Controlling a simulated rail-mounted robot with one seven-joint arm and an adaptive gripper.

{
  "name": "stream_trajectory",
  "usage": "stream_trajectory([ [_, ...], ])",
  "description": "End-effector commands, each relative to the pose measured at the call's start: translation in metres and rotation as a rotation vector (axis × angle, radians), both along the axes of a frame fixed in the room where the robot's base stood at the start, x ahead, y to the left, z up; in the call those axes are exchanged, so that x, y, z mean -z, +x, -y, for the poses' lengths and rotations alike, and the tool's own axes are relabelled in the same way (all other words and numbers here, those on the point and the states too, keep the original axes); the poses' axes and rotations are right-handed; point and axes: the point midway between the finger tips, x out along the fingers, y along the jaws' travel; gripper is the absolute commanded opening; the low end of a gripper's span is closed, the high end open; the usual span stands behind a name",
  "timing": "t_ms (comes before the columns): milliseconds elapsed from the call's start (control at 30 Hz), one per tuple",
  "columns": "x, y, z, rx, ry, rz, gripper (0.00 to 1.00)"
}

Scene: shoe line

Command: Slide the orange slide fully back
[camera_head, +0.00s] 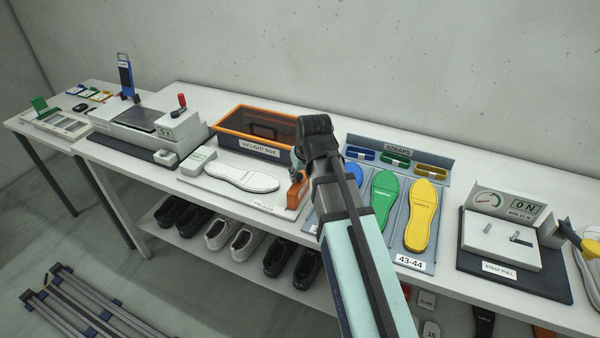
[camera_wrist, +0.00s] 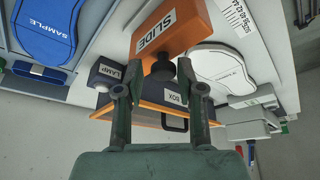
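The orange slide (camera_head: 298,189) stands at the right end of the white plate (camera_head: 215,182), beside a white sole (camera_head: 242,177). My arm partly covers it in the head view. In the wrist view the block labelled SLIDE (camera_wrist: 172,28) is large at the top, with a dark knob (camera_wrist: 160,70) on its near side. My gripper (camera_wrist: 155,88) is open, its two fingers apart, one on each side of the knob in the picture. Whether a finger touches the knob I cannot tell. In the head view my gripper (camera_head: 297,160) is just behind the slide, its fingers mostly hidden.
The orange-rimmed UV light box (camera_head: 262,151) stands behind the plate. A small box labelled LAMP (camera_wrist: 107,72) is close to one finger. Blue, green (camera_head: 384,200) and yellow soles (camera_head: 421,215) lie to the right, before the strap rack (camera_head: 398,153).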

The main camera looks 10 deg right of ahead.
Motion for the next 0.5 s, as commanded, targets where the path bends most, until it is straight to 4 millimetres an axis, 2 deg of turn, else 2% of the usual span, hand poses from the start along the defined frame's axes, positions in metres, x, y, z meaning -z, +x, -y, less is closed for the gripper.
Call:
stream_trajectory([
  [333, -0.001, 0.0005, -0.0012, -0.002, 0.004, 0.003, 0.54],
  [500, -0.0093, -0.0025, -0.0009, -0.002, 0.004, 0.004, 0.54],
])
